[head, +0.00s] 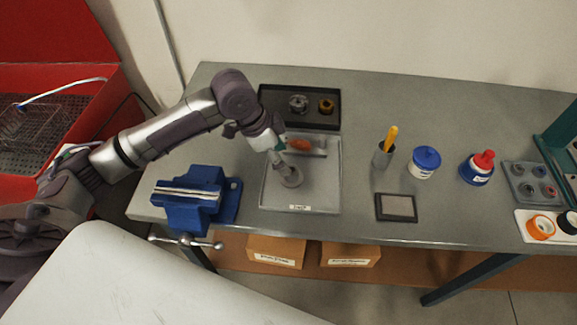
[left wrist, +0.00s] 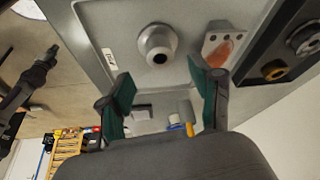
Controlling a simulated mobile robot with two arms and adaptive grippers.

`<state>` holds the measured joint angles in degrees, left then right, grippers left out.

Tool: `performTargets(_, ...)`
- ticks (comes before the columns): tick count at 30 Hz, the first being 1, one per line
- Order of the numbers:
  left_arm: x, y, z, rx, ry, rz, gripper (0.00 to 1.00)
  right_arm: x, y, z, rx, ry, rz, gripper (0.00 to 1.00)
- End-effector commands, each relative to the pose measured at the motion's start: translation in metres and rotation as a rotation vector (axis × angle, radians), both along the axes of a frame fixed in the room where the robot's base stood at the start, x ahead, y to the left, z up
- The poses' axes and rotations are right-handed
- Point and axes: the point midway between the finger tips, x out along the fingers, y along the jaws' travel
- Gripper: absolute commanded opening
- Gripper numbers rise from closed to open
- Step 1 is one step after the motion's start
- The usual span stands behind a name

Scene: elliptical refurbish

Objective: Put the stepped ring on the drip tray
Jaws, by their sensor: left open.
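A grey stepped ring (head: 291,178) with a wide base and a narrower raised top sits on the drip tray (head: 325,185), a shallow grey tray with a white label at its front edge. In the left wrist view the ring (left wrist: 157,45) shows its round central hole, and the tray (left wrist: 100,20) lies around it. My left gripper (head: 279,153) is above the tray, by the ring. Its green-padded fingers (left wrist: 165,86) are spread apart with nothing between them. The ring appears clear of the fingers. My right gripper is out of view.
A metal block with an orange part (head: 302,146) lies at the tray's back. A black tray (head: 270,97) with two round parts stands behind. A blue vise (head: 198,205) is at left; a cup (head: 382,158), jars and a dark pad (head: 396,207) are at right.

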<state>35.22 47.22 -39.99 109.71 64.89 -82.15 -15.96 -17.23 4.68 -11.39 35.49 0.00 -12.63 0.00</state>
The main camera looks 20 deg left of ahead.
Motion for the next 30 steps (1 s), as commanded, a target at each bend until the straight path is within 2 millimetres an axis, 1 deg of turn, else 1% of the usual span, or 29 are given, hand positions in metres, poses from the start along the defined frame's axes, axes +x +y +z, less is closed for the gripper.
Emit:
performTargets(1, -0.001, 0.004, 0.010, 0.001, -0.004, 0.002, 0.65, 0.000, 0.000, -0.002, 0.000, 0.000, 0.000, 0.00)
performTargets(3, -0.004, 0.009, 0.022, 0.002, -0.003, 0.001, 0.65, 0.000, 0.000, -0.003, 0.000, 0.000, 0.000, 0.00)
performTargets(6, -0.007, 0.013, 0.036, 0.000, -0.002, 0.001, 0.65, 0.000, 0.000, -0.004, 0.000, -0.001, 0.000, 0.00)
performTargets(10, -0.010, 0.017, 0.047, 0.000, 0.000, 0.001, 0.65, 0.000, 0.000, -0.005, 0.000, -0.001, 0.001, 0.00)
performTargets(15, -0.011, 0.018, 0.051, -0.001, 0.001, 0.001, 0.65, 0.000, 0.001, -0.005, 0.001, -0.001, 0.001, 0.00)
performTargets(30, -0.011, 0.018, 0.050, -0.001, 0.001, 0.001, 0.65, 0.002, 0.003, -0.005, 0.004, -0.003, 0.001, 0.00)
